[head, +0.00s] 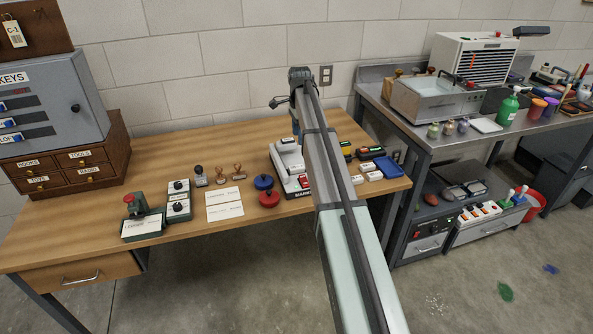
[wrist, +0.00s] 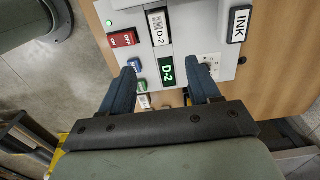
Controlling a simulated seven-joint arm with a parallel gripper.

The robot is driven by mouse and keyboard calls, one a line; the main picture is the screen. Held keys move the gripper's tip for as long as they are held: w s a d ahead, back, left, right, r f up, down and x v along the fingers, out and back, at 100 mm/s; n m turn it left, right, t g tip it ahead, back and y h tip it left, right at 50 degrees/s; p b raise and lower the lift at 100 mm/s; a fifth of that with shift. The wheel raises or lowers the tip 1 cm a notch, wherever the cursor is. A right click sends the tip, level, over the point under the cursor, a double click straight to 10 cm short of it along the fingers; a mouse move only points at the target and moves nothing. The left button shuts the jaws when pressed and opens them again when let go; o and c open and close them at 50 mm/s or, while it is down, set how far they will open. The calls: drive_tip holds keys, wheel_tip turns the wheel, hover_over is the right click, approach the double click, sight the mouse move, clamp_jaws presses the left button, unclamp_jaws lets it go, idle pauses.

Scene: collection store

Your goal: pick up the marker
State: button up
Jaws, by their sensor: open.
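I cannot tell for certain which thing is the marker. My gripper (wrist: 165,70) is open, with its two dark blue fingers apart on either side of the green plate, and it holds nothing. In the head view, the device stands on the wooden table with a black front plate (head: 298,193), its lettering partly hidden by my arm.
Red (wrist: 124,39) and blue buttons sit left of the green plate, and an INK block (wrist: 240,24) right. Round red (head: 269,199) and blue knobbed pads and several stamps stand left of the device. A blue tray (head: 389,167) lies right. The wooden table's (head: 170,160) left middle is clear.

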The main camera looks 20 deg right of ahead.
sight(300, 166)
drive_tip(key=f, duration=1.3)
drive_tip(key=shift+d+f, duration=0.25)
drive_tip(key=shift+f, duration=0.05)
clamp_jaws()
drive_tip(key=shift+r, duration=0.1)
